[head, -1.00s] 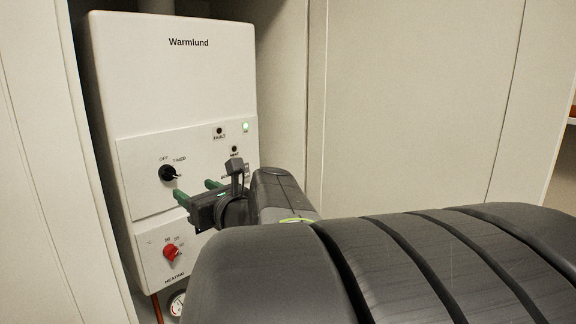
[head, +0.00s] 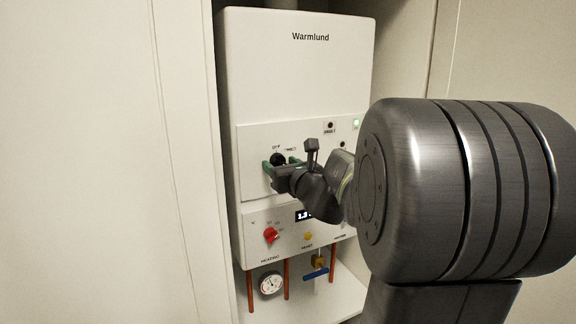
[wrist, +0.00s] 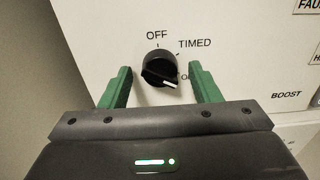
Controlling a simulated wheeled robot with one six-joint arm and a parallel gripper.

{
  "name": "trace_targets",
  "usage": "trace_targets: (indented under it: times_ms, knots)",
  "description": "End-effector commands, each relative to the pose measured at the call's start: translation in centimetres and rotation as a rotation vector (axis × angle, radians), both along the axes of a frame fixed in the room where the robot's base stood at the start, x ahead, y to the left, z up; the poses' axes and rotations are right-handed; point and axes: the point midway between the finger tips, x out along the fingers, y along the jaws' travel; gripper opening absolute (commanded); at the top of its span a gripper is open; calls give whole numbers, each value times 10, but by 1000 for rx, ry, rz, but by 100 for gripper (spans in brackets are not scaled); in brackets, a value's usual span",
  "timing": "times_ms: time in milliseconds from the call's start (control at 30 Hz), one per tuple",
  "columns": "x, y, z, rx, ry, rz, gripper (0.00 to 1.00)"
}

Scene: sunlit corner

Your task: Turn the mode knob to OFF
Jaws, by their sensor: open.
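The mode knob (wrist: 158,66) is round and black with a white pointer mark, on the white boiler's front panel. In the wrist view, OFF is printed above it, TIMED at upper right, and a third label at right is partly covered by a finger. The white mark points to the lower right, towards that third label. My gripper (wrist: 161,76) is open, with one green finger on each side of the knob; I see a gap on both sides. In the head view, my gripper (head: 280,164) partly covers the knob (head: 278,158).
The boiler (head: 290,70) stands in a recess between pale panels. A green light (head: 356,124) is lit.

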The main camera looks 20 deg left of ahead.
Motion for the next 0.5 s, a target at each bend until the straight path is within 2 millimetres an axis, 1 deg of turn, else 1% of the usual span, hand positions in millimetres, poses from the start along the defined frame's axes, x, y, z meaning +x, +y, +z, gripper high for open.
trace_targets:
  times_ms: [133,267,300,367,500]
  knots:
    - [0,0,0,0,0,0,57]
    - [0,0,0,0,0,0,31]
    - [0,0,0,0,0,0,23]
    - [0,0,0,0,0,0,12]
    - [0,0,0,-2,-2,0,12]
